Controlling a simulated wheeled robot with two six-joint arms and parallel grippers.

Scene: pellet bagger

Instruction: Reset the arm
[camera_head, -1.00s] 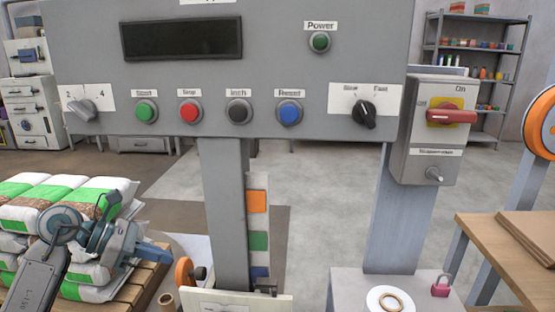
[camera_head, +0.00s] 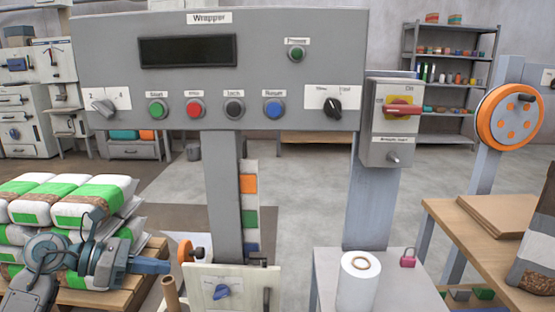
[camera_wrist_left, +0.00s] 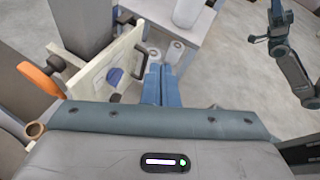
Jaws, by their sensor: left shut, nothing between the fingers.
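My left gripper (camera_head: 150,266) is low at the left in the head view, in front of the stacked bags. Its blue fingers are together with nothing between them, and they also show in the left wrist view (camera_wrist_left: 160,84). The grey Wrapper panel (camera_head: 215,70) stands ahead, well above the gripper, with a blue Reset button (camera_head: 274,109), a green button (camera_head: 157,110), a red button (camera_head: 194,108) and a dark Inch button (camera_head: 234,108). No gripper touches the panel. My right gripper is not in the head view; part of my other arm (camera_wrist_left: 290,60) shows in the left wrist view.
A box with a red-handled switch (camera_head: 400,109) is right of the panel. Bags on a pallet (camera_head: 140,285) fill the left; a wooden table (camera_head: 470,235) is right.

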